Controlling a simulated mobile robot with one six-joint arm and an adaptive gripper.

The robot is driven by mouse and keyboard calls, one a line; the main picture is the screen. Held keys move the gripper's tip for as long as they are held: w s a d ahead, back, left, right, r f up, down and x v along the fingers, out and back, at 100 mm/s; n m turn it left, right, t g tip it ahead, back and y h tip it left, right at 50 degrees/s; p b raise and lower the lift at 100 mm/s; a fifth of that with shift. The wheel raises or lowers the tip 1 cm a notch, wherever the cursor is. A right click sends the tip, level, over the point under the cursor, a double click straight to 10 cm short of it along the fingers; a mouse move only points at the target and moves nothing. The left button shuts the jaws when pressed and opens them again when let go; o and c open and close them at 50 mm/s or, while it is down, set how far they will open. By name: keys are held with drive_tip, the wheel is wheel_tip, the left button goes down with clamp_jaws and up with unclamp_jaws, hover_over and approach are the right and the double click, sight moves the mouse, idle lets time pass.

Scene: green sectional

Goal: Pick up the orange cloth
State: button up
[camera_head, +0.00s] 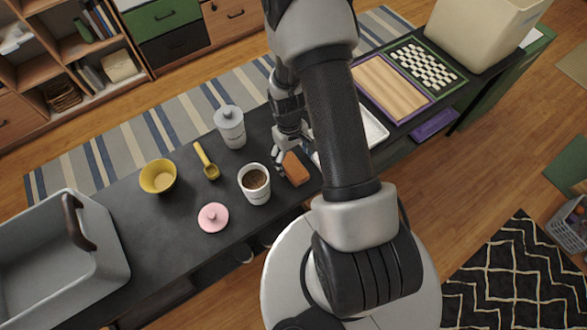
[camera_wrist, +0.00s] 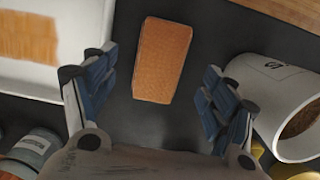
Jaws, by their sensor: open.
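The orange cloth (camera_head: 296,168) lies as a small folded block on the dark table, to the right of a white cup of brown contents (camera_head: 255,185). In the wrist view the orange cloth (camera_wrist: 162,60) lies flat on the dark surface, beyond and between the fingertips. My gripper (camera_head: 287,160) is just above the table beside the cloth. In the wrist view my gripper (camera_wrist: 157,85) has its blue-padded fingers spread apart with nothing between them. The right finger is close to the white cup (camera_wrist: 275,100); I cannot tell whether they touch.
A white tray (camera_head: 375,127) lies right of the cloth, partly hidden by my arm. A lidded white canister (camera_head: 230,127), yellow scoop (camera_head: 207,162), yellow bowl (camera_head: 158,177) and pink lid (camera_head: 213,217) stand to the left. A grey bin (camera_head: 115,255) is at the far left.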

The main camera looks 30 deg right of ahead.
sight(293, 166)
wheel_tip(293, 166, down, 5)
drive_tip(key=shift+b, duration=0.9)
drive_tip(key=shift+r, duration=0.1)
drive_tip(key=shift+c, duration=0.4)
drive_tip(key=c, duration=1)
drive_tip(key=shift+r, duration=0.1)
wheel_tip(293, 166, up, 20)
drive_tip(key=p, duration=0.6)
